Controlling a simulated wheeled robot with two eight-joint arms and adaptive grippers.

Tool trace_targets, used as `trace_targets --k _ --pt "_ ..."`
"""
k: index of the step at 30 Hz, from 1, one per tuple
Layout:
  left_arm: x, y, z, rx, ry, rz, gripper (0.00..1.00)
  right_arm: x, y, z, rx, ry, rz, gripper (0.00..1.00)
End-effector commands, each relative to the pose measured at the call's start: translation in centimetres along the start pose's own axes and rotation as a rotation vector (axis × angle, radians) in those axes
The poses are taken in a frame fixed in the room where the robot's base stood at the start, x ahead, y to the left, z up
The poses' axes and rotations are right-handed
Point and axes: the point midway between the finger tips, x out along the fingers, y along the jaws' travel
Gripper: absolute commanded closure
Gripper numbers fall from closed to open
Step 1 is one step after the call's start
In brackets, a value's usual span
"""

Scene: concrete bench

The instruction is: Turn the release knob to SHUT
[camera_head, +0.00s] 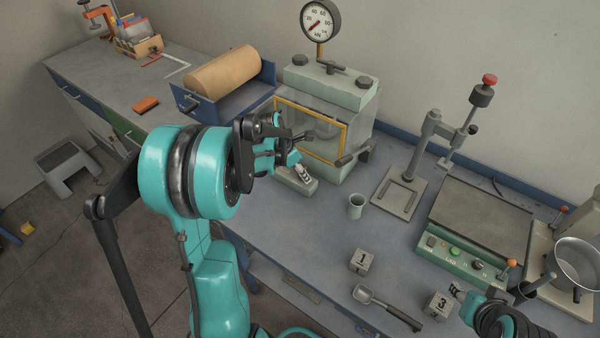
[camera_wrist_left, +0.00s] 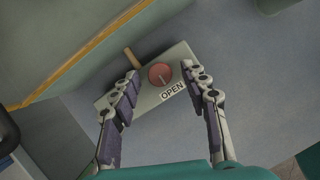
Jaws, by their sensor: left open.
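The release knob (camera_wrist_left: 160,74) is a round, reddish knob with a pale pointer line, on a grey-green block (camera_wrist_left: 178,54). A label (camera_wrist_left: 172,91) beside it reads OPEN; no SHUT label is visible. In the head view the block (camera_head: 308,186) sits at the foot of the press, and the arm partly hides it. My left gripper (camera_wrist_left: 160,76) is open, one finger either side of the knob; contact cannot be told. It also shows in the head view (camera_head: 299,157). My right gripper (camera_head: 459,291) is partly in view at the lower right, its jaws unclear.
The pale green press (camera_head: 330,85) with a yellow-framed window and gauge (camera_head: 319,21) stands behind the block. A green cup (camera_head: 356,206), a cube marked 1 (camera_head: 360,261), a scoop (camera_head: 388,307) and a cube marked 3 (camera_head: 438,305) are on the bench to the right.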

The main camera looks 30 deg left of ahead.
Motion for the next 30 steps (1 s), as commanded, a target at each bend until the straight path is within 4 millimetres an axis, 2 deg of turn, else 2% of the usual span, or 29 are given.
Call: trace_targets --k 5,10,11,23,30 --pt "-0.04 0.0 0.02 0.0 0.0 0.0 0.55 -0.04 0.0 -0.04 0.0 0.0 0.0 0.6" --pt "-0.05 0.01 0.02 0.0 0.0 0.0 0.97 -0.04 0.0 -0.04 0.0 0.0 0.0 0.6" --pt "-0.05 0.01 0.02 0.0 0.0 0.0 1.0 -0.04 0.0 -0.04 0.0 0.0 0.0 0.6" --pt "-0.07 0.1 0.02 0.041 -0.001 -0.017 1.0 -0.11 0.0 -0.08 0.0 0.0 0.0 0.6" --pt "-0.08 0.26 0.05 0.177 0.0 -0.074 1.0 -0.32 0.0 -0.23 0.0 0.0 0.0 0.6"
